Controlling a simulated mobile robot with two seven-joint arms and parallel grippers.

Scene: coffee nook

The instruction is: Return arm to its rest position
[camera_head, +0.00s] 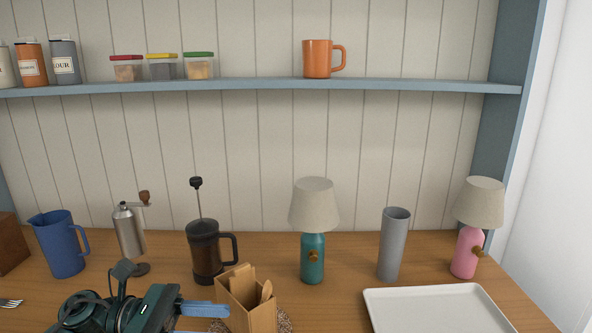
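My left arm comes in at the lower left, and my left gripper (222,309) points right with its blue fingers level. The fingers look close together from this side, and I cannot tell whether they are open or shut. No object shows clearly between them. The fingertips are just left of a wooden utensil holder (251,307), and I cannot tell whether they touch it. My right gripper is not in view.
A French press (206,254) stands behind the gripper, with a grinder (130,235) and blue pitcher (60,246) to the left. A teal lamp (313,256), grey cylinder (392,246), pink lamp (466,252) and white tray (437,306) are right. A shelf (260,86) runs above.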

